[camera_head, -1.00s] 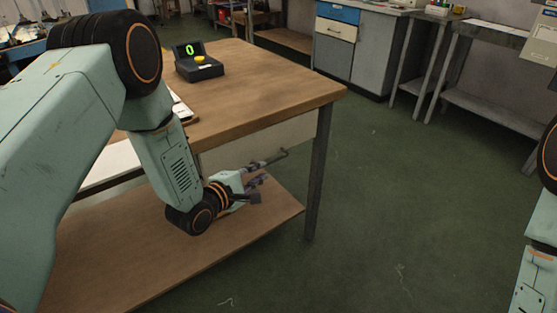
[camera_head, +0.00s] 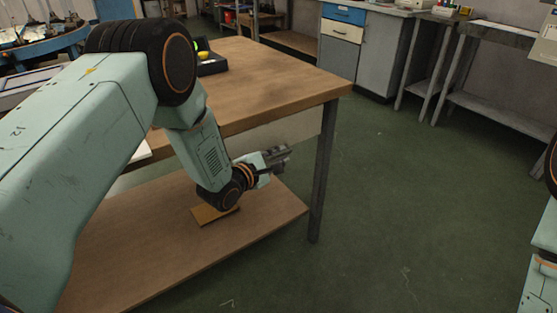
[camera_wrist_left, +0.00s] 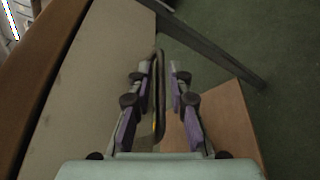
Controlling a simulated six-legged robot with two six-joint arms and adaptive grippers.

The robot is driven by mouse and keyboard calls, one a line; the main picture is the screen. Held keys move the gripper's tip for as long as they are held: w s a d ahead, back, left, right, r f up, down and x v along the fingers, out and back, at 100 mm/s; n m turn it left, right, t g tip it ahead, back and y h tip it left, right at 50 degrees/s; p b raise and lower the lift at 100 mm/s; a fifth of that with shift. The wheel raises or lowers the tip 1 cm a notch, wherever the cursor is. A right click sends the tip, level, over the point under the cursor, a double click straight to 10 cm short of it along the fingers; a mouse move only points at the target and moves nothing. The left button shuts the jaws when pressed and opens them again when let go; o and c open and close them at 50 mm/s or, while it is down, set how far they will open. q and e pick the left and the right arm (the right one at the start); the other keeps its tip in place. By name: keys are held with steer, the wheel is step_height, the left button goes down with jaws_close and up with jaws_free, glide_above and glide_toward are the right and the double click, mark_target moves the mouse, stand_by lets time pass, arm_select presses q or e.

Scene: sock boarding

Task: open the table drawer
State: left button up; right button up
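The table (camera_head: 275,75) has a pale drawer front (camera_head: 292,131) under its top, and the drawer looks closed. My left gripper (camera_head: 281,156) is in front of the drawer, at handle height. In the left wrist view the dark bar handle (camera_wrist_left: 160,85) runs between the two purple-padded fingers (camera_wrist_left: 157,100), with the pale drawer front (camera_wrist_left: 90,90) to the left. The fingers are apart, with gaps visible on both sides of the handle. In the head view the gripper hides most of the handle. My right gripper is out of view; only part of that arm shows at the right edge.
The table leg (camera_head: 321,170) stands just right of the gripper. The lower shelf (camera_head: 150,245) lies below, with a small wooden piece (camera_head: 214,214) on it. A dark device (camera_head: 211,65) sits on the tabletop. Open green floor lies to the right.

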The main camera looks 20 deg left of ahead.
arm_select(q)
steer(key=shift+w, duration=0.15)
jaws_close()
stand_by(0.5)
